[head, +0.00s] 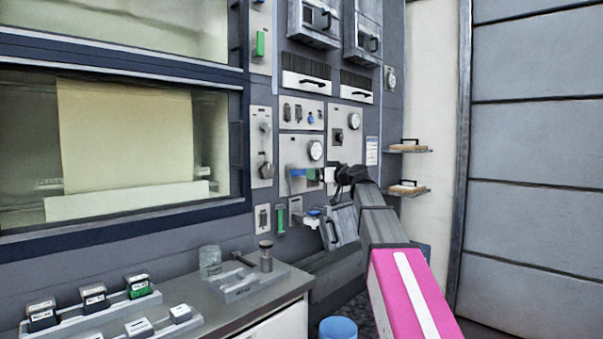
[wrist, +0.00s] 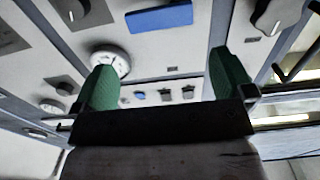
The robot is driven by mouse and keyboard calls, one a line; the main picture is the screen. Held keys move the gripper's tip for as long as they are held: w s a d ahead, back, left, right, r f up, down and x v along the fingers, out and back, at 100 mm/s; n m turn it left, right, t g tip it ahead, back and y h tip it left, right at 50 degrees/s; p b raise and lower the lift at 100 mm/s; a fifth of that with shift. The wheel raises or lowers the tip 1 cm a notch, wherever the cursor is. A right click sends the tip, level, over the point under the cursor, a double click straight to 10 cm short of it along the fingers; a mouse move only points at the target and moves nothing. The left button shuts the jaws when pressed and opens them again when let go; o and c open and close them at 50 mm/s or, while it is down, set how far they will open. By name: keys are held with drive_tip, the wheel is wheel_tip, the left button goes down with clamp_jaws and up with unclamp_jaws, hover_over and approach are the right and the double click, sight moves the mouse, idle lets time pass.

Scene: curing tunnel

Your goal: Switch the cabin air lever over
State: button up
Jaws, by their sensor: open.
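My gripper (head: 322,175) is at the wall panels in the head view, at the end of my arm. In the wrist view my gripper (wrist: 165,80) is open, its two green fingers wide apart with nothing between them. A blue lever handle (wrist: 160,18) lies beyond the fingertips on a pale panel; it also shows in the head view (head: 297,172), just left of my gripper. No label is legible, so I cannot tell whether it is the cabin air lever. My gripper and wrist hide part of that panel in the head view.
A round gauge (head: 315,150) sits above the blue handle; a gauge also shows in the wrist view (wrist: 110,62). Green handles (head: 260,43) are on other panels. A grey bench (head: 225,312) stands below, and a blue bin (head: 338,328) is near my arm.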

sight(301, 171)
drive_tip(key=x, duration=1)
drive_tip(key=shift+w+a+f, duration=0.1)
drive_tip(key=shift+w+a, duration=0.05)
drive_tip(key=shift+a, duration=0.05)
drive_tip(key=c, duration=0.9)
